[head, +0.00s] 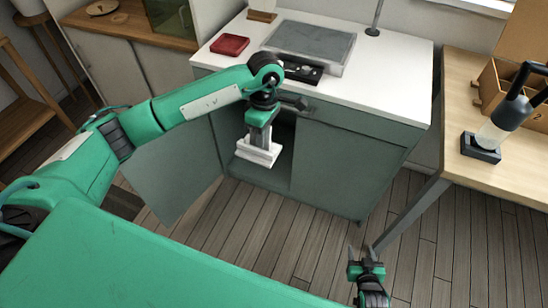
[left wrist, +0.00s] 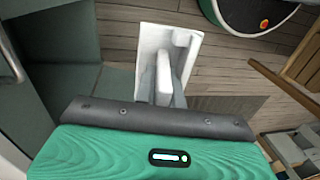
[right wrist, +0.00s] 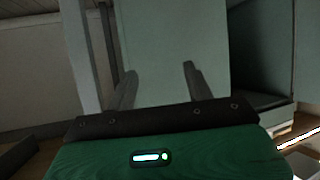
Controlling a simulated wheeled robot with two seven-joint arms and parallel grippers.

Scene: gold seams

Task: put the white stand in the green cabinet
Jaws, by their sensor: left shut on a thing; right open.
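The white stand (head: 257,153) has a flat base and an upright post; it also shows in the left wrist view (left wrist: 152,42). My left gripper (head: 260,134) is shut on its post and holds it upright at the front of the cabinet's opening. The green cabinet (head: 345,160) stands under a white worktop. Its left door (head: 172,165) is swung open, and its right front is closed. I cannot tell whether the stand's base touches the cabinet floor. My right gripper (head: 367,258) is open and empty, low over the floor; its fingers show apart in the right wrist view (right wrist: 158,85).
The worktop holds a red box (head: 229,44), a sink (head: 310,45) and a black tray (head: 300,70). The plank floor (head: 270,235) before the cabinet is clear.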

